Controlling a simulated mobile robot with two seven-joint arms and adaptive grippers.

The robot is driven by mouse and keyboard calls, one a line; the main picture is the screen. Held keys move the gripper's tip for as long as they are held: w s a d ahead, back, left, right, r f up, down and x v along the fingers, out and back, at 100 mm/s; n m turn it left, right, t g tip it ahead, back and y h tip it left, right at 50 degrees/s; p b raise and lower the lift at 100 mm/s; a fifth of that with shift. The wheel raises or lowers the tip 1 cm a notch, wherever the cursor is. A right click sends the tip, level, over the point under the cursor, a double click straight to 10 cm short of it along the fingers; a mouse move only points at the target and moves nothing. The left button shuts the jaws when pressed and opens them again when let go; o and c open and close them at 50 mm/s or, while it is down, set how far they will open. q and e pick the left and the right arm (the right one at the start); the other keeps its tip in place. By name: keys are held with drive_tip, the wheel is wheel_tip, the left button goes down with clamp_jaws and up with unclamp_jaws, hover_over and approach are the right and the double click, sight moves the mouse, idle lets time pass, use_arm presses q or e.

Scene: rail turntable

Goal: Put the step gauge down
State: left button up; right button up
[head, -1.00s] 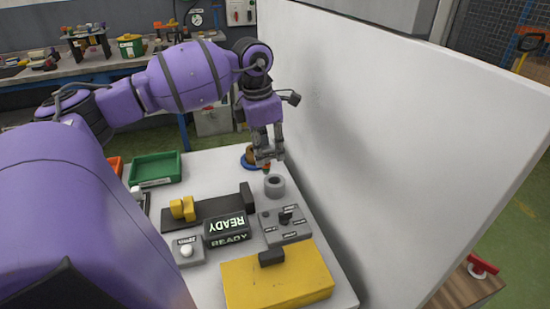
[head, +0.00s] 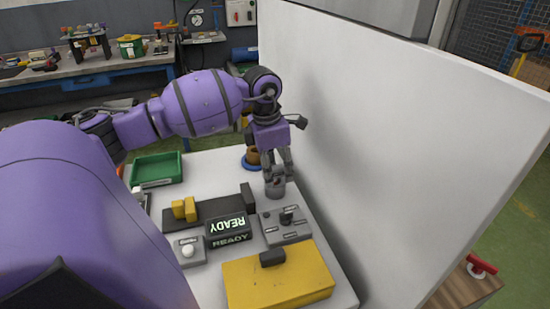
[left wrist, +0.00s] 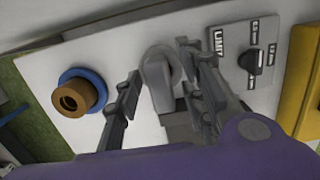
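My left gripper (head: 279,177) points down at a short grey cylinder (head: 275,190) near the table's right edge. The earlier view shows this cylinder as a hollow ring. In the left wrist view, the fingers (left wrist: 160,65) stand on either side of a grey piece (left wrist: 156,90), which looks like the step gauge over or in the cylinder. I cannot tell whether the fingers press on it or only flank it. The lower end of the piece is hidden. My right gripper is not in view.
A brown collar on a blue ring (left wrist: 76,94) stands beside the fingers. The white panel (head: 400,130) rises close on the right. A switch box (head: 285,226), READY display (head: 228,229), yellow block (head: 278,280) and green tray (head: 157,169) share the table.

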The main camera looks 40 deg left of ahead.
use_arm(q)
wheel_tip(320, 180, up, 12)
drive_tip(key=s, duration=0.1)
drive_tip(key=shift+a, duration=0.3)
drive_tip(key=shift+s, duration=0.1)
idle(0.3)
